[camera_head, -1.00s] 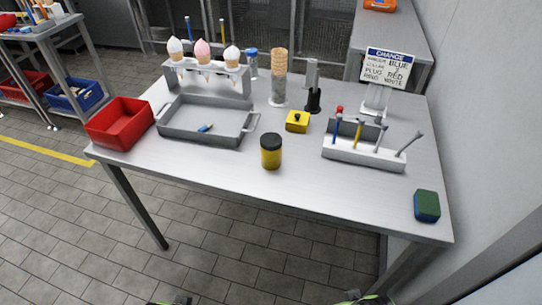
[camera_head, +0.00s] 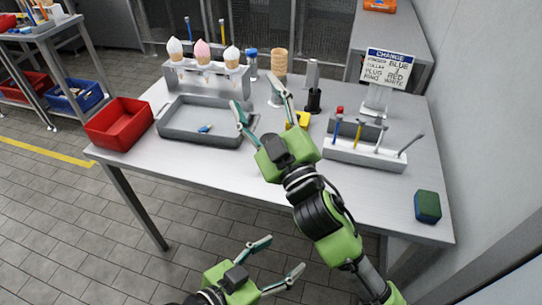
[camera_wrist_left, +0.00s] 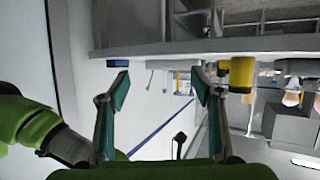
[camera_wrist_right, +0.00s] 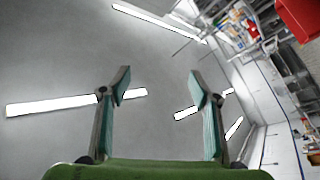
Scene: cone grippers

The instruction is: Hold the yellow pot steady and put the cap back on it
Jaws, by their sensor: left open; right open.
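The yellow pot (camera_wrist_left: 240,73), with a dark band, shows in the left wrist view beside the right-hand finger, apart from it. The yellow cap (camera_head: 303,119) lies on the table, partly hidden by a finger of that gripper. My right gripper (camera_head: 262,104) is open and empty, raised over the middle of the table; its wrist view (camera_wrist_right: 159,80) shows nothing between the fingers. My left gripper (camera_head: 282,255) is open and empty, low in front of the table's front edge.
On the table are a red bin (camera_head: 121,121), a grey tray (camera_head: 180,133), an ice-cream cone rack (camera_head: 215,80), a tool holder (camera_head: 360,156) with upright tools, a sign (camera_head: 389,68) and a green-blue sponge (camera_head: 427,206).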

